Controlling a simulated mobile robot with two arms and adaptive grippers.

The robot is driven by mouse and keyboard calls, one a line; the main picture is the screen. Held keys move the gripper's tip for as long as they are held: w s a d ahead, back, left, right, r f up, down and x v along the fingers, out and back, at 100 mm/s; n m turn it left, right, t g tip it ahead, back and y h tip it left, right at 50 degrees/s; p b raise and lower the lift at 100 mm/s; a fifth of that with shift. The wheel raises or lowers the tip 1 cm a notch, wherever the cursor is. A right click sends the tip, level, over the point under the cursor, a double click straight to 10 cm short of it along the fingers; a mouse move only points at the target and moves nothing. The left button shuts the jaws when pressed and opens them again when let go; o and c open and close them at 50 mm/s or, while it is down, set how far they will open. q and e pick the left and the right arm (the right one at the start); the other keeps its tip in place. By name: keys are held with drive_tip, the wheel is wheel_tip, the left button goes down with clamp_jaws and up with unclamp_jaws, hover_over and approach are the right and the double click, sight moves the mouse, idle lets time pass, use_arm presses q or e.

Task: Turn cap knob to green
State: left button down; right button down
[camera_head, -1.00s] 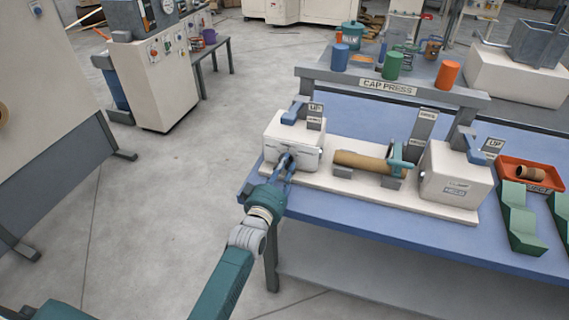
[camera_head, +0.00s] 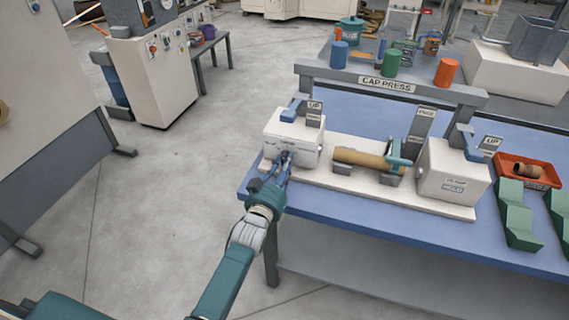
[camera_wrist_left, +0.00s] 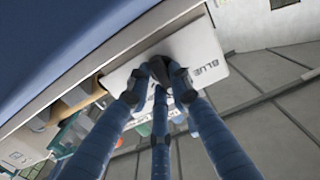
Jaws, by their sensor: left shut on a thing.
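The left white box (camera_head: 293,133) of the cap press stands at the left end of the white base. My left gripper (camera_head: 284,160) is at the front face of this box. In the left wrist view its blue fingers (camera_wrist_left: 160,72) converge on a small dark knob at the box face, and they hide most of it. The word BLUE (camera_wrist_left: 208,67) is printed on the face beside the fingers. I cannot see a green mark or the knob's pointer. My right gripper is not in view.
A cardboard tube (camera_head: 362,160) lies on supports between the two boxes, beside a teal clamp (camera_head: 399,163). The right white box (camera_head: 452,172) and an orange tray (camera_head: 545,172) stand further right. A grey shelf frame (camera_head: 390,84) spans behind.

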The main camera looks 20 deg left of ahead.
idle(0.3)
use_arm(q)
drive_tip(key=c, duration=1.5)
unclamp_jaws()
drive_tip(key=shift+c, duration=0.2)
drive_tip(key=shift+s, duration=0.15)
drive_tip(key=s, duration=1.1)
drive_tip(key=shift+s+a, duration=0.2)
drive_tip(key=shift+s, duration=0.2)
drive_tip(key=shift+f, duration=0.1)
